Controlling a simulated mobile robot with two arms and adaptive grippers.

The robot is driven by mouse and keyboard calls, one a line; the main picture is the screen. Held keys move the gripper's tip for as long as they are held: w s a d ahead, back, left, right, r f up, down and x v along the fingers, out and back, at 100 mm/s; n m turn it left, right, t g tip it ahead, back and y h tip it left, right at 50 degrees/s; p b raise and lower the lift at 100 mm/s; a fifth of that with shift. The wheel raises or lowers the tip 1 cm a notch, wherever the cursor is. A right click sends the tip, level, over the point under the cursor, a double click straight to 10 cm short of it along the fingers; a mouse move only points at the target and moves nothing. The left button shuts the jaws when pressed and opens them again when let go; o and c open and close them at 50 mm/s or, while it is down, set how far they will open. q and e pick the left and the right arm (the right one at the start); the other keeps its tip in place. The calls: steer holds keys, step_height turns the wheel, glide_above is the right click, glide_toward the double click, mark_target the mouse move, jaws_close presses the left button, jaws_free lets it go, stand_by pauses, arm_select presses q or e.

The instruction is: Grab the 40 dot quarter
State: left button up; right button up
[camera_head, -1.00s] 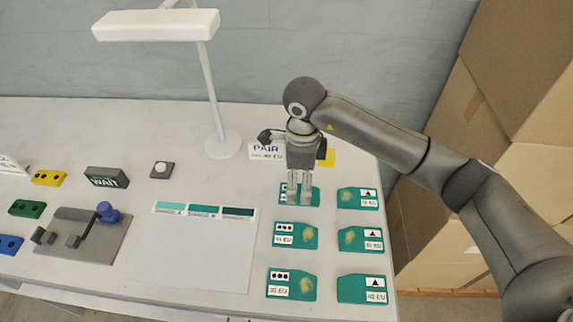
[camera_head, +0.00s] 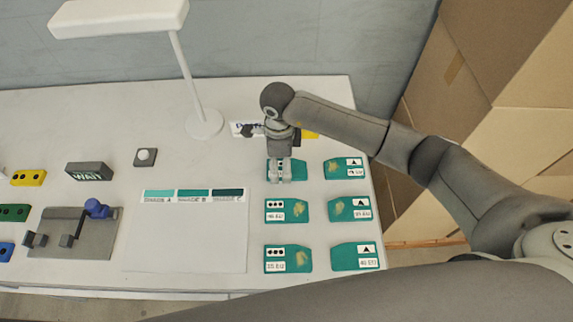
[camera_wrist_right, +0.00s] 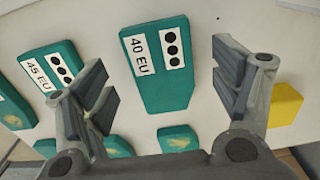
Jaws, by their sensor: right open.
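The 40 EU dot quarter is a green piece with a white label of three black dots. It lies flat on the table in the right wrist view (camera_wrist_right: 160,88), between and beyond the open fingers. My right gripper (camera_wrist_right: 166,80) is open and empty, and looks apart from the piece. In the head view the gripper (camera_head: 279,178) hangs over the back-left green piece (camera_head: 298,166) and hides part of it. My left gripper is not in view.
Beside it lies the 45 EU dot quarter (camera_wrist_right: 38,62). Several more green pieces, such as the back-right triangle quarter (camera_head: 345,169), lie around. A yellow block (camera_wrist_right: 286,104) and a lamp (camera_head: 205,123) stand nearby. A white sheet (camera_head: 185,240) lies to the left.

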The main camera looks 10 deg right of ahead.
steer(key=shift+f, duration=1.05)
steer(key=c, duration=1.1)
steer(key=shift+o, duration=0.2)
steer(key=shift+r, duration=0.1)
